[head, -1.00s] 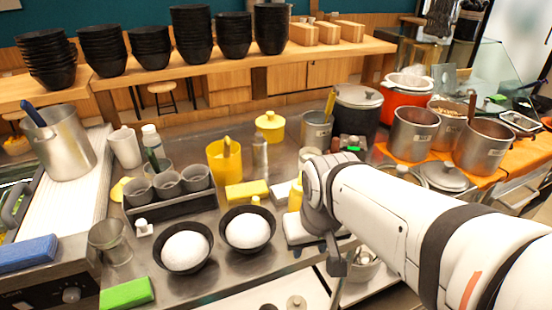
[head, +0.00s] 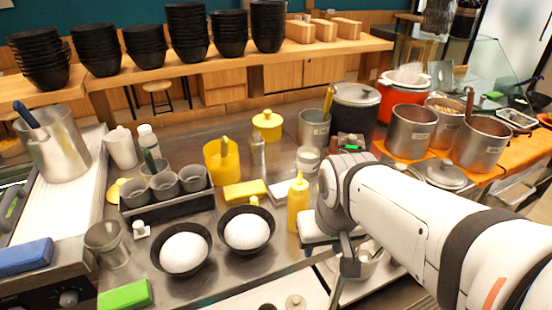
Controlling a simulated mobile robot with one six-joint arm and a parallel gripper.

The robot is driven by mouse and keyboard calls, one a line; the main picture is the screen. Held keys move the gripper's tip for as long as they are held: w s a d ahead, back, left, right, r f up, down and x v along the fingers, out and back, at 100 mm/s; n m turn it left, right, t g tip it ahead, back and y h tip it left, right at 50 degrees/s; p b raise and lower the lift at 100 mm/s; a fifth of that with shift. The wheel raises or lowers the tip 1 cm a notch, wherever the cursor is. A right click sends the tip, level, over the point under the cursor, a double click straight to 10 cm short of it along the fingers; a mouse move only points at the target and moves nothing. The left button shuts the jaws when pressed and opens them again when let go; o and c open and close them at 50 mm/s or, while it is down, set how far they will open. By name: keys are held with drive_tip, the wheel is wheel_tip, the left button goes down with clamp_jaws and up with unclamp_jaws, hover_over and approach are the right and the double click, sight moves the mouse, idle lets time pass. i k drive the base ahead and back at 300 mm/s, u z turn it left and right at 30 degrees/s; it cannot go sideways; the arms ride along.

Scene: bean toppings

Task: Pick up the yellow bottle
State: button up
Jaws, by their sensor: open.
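The yellow bottle (head: 298,203) stands upright on the steel counter, right of the two black bowls. It has a narrow pointed nozzle, and its body is now in clear view. My gripper (head: 347,268) is at the end of my white arm, right of the bottle and nearer the camera. It is open and apart from the bottle. My arm hides part of the counter behind it, and the fingertips are small and hard to make out.
Two black bowls of white food (head: 184,250) (head: 246,230) stand left of the bottle. A yellow block (head: 245,191), a clear bottle (head: 258,155) and a glass (head: 308,160) are behind it. Steel pots (head: 411,130) stand at the right. A green sponge (head: 125,294) lies front left.

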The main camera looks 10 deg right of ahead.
sight(298, 194)
drive_tip(key=z, duration=0.95)
drive_tip(key=k, duration=1.3)
drive_tip(key=u, duration=1.15)
drive_tip(key=i, duration=1)
drive_tip(key=u, duration=0.15)
